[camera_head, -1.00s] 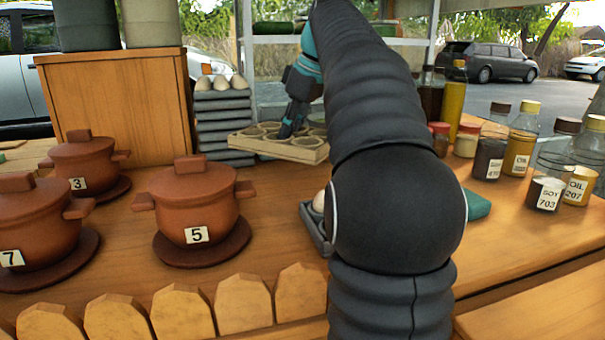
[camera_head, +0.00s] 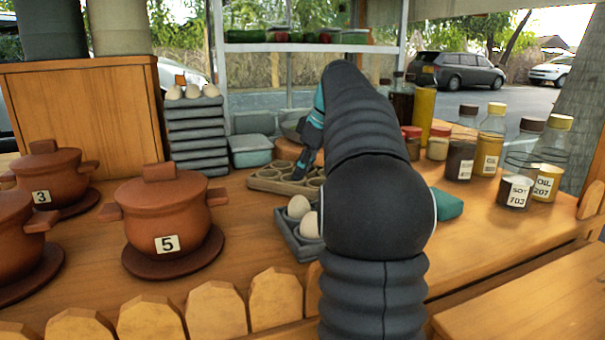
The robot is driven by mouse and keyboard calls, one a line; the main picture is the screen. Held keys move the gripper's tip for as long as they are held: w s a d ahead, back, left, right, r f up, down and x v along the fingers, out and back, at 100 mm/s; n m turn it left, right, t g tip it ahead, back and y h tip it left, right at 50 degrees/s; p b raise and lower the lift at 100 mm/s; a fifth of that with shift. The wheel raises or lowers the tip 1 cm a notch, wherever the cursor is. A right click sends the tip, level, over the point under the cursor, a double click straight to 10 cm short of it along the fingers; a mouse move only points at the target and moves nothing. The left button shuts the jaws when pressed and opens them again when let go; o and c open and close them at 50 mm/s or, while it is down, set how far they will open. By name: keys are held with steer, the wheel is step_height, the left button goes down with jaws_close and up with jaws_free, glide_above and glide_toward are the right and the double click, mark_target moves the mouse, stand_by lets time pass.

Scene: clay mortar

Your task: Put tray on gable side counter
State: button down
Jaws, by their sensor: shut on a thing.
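The tray (camera_head: 268,186) is a shallow wooden tray with round cups, at the middle of the view, low over or on the counter (camera_head: 235,262). I cannot tell whether it touches the wood. My gripper (camera_head: 298,175), dark with a teal wrist, reaches down onto the tray's far right part and is shut on it. The fingertips are small and partly hidden among the cups. My arm hides part of the counter to the right of the tray.
A grey tray with white eggs (camera_head: 300,208) sits just in front of the held tray. A grey stack (camera_head: 197,140) topped with eggs and a teal-lidded box (camera_head: 250,150) stand behind. Numbered clay pots (camera_head: 165,220) fill the left; bottles and jars (camera_head: 490,145) crowd the right.

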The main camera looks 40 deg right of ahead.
steer(key=shift+f, duration=0.25)
steer(key=c, duration=1.1)
jaws_free()
steer(key=shift+r, duration=0.1)
steer(key=p+v, duration=0.3)
steer(key=v, duration=0.9)
steer(key=shift+r, duration=0.1)
